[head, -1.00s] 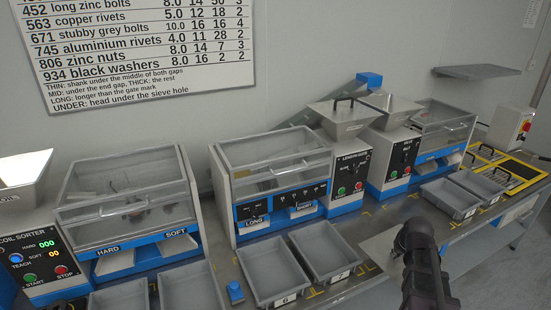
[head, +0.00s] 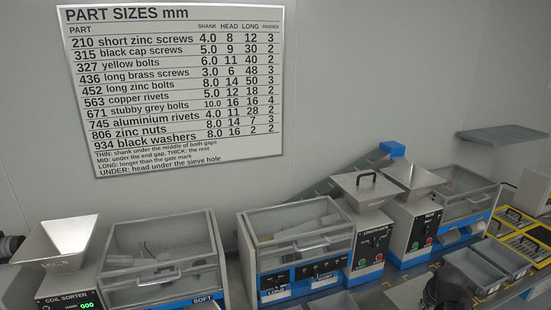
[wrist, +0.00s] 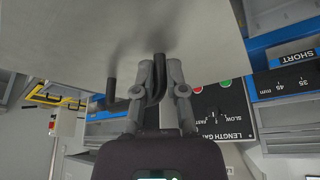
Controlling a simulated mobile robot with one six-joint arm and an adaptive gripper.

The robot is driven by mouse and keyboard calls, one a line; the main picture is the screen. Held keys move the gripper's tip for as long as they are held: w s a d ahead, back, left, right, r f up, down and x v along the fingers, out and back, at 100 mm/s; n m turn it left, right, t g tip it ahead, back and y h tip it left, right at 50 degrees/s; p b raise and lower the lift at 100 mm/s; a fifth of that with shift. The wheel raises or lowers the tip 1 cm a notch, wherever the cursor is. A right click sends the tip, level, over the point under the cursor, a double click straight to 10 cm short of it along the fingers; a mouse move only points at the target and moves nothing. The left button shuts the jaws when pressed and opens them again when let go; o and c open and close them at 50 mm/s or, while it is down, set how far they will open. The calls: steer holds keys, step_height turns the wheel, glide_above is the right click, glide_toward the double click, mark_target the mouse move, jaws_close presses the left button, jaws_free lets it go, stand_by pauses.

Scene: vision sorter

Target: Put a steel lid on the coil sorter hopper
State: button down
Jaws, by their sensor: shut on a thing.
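The coil sorter hopper (head: 55,247) is an open, flared steel funnel at the far left of the head view, above the coil sorter panel (head: 68,301). No lid is on it. In the wrist view my gripper (wrist: 160,65) is shut on the black bar handle of a flat grey steel lid (wrist: 60,40). The lid fills the top of that view and its far side is hidden. In the head view my dark gripper (head: 447,290) is at the lower right edge, well right of the coil sorter.
The length gate hopper (head: 350,198) has a lid with a black handle on it. An uncovered hopper (head: 412,178) stands to its right. Clear-topped machines (head: 165,250) line the bench. Grey trays (head: 463,280) and black handles on a yellow-edged area lie at the right.

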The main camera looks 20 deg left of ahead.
step_height(320, 180, up, 14)
steer(key=p, duration=1.2)
steer(key=shift+p, duration=0.4)
